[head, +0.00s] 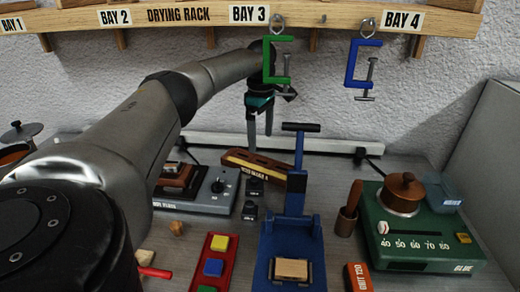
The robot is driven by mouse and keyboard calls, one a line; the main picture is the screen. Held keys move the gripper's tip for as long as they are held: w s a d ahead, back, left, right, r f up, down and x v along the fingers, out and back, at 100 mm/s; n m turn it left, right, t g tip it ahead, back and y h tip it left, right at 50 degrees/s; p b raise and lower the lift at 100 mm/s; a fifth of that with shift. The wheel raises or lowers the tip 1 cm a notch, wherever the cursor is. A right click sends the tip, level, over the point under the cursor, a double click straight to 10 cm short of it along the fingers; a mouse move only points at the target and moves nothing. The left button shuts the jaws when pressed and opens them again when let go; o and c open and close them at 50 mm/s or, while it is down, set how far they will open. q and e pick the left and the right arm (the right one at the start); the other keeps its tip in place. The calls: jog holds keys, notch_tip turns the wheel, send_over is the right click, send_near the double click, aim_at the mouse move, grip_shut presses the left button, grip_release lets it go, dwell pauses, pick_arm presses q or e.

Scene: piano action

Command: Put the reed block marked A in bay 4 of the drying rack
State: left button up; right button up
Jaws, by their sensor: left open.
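The drying rack (340,14) runs along the wall at the top, with labels for bays 1 to 4; the bay 4 label (402,20) is at the right. A long brown wooden block (258,164) lies tilted in the picture behind the blue press. Its small side label seems to end in A, but is hard to read. My left gripper (260,138) is open, pointing down, with its fingertips above and apart from this block. Nothing shows between its fingers. My right gripper is not in view.
Green (276,62) and blue (362,65) clamps hang below the rack. The blue press (290,236) stands upright in front of the block. A green glue heater (428,235) is at the right, a grey hot plate (210,193) at the left, a red tray (210,270) in front.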

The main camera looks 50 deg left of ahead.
pick_arm(q)
jog(key=r, duration=0.1)
jog(key=b, duration=0.1)
send_over(260, 164)
notch_tip(260, 164, down, 4)
jog(key=shift+a+f, duration=0.1)
jog(key=shift+f, duration=0.65)
notch_tip(260, 164, down, 5)
jog(key=shift+r+b, duration=0.2)
jog(key=shift+b, duration=0.6)
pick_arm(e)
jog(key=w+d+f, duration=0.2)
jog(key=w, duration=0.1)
pick_arm(q)
jog(key=c, duration=1.1)
grip_shut()
notch_tip(260, 164, up, 5)
jog(key=shift+r+p, duration=0.1)
jog(key=shift+p, duration=0.6)
jog(key=shift+r+p, duration=0.5)
jog(key=shift+r, duration=1.95)
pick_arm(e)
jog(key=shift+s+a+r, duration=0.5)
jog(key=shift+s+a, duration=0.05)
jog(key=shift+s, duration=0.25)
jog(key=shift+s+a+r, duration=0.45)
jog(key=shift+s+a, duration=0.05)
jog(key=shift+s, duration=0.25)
